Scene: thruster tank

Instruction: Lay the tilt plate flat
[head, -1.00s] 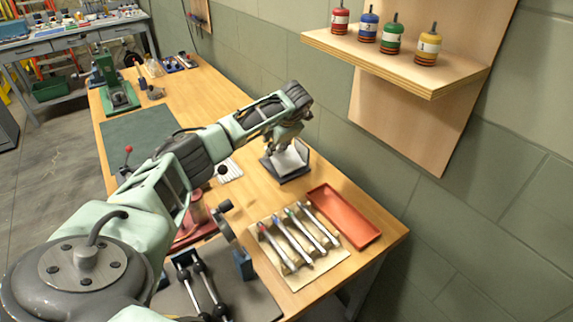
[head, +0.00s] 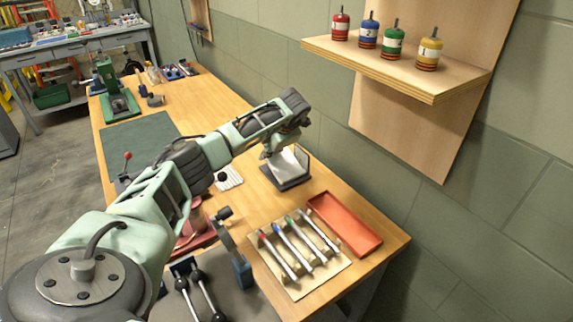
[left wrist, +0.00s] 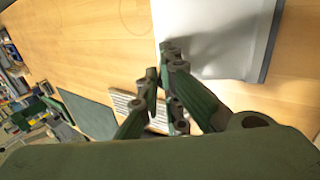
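The tilt plate (head: 285,163) is a pale panel on a dark base near the wall side of the bench. A grey upright face shows at its right. I cannot tell its exact slope. In the left wrist view the pale plate (left wrist: 220,35) fills the upper right, with a dark edge along its right side and a shadow across it. My left gripper (head: 268,152) is at the plate's left edge in the head view. In the left wrist view its fingers (left wrist: 162,80) are close together with nothing between them; contact with the plate is unclear. My right gripper is out of view.
An orange tray (head: 345,225) and a board with several rods (head: 292,255) lie in front of the plate. A white ribbed piece (head: 228,177) lies to its left. A wall shelf (head: 400,70) with coloured bottles overhangs at the right.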

